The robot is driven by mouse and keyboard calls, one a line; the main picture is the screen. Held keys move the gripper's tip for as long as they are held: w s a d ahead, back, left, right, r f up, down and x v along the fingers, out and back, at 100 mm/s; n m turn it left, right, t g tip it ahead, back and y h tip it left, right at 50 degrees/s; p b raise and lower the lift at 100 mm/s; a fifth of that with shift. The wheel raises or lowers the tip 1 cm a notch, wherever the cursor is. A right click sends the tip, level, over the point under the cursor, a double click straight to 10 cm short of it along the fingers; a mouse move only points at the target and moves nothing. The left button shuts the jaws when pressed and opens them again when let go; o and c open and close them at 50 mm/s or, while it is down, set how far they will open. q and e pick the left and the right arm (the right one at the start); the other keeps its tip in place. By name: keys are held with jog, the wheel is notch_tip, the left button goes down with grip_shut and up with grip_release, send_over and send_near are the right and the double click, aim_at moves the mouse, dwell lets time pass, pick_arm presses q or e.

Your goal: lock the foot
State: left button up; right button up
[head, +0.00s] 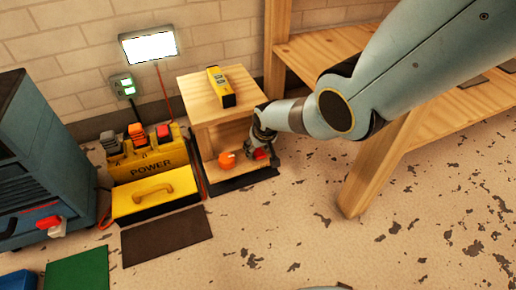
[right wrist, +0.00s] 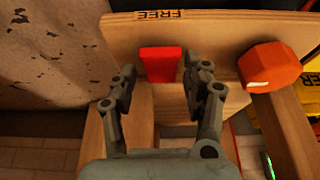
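A wooden stand (head: 222,120) on the floor carries a red tab (head: 260,154) and an orange knob (head: 227,159) low on its front. In the right wrist view the red tab (right wrist: 160,63) sits on a wooden board under a "FREE" label (right wrist: 159,14), with the orange knob (right wrist: 270,67) to its right. My right gripper (head: 264,146) is at the stand's front, by the red tab. In the right wrist view its fingers (right wrist: 163,77) are apart, one on each side of the tab; I cannot tell whether they touch it. My left gripper is not in view.
A yellow level (head: 221,87) lies on the stand. A yellow POWER box (head: 150,168) and yellow case (head: 155,197) stand to its left, then a blue cabinet (head: 40,150). A wooden bench leg (head: 375,165) is at right.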

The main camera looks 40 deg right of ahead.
jog(key=shift+o, duration=0.2)
jog(key=shift+r, duration=0.1)
jog(key=v, duration=1.1)
jog(key=shift+s+r, duration=0.2)
jog(key=shift+r, duration=0.15)
jog(key=shift+s+a, duration=0.1)
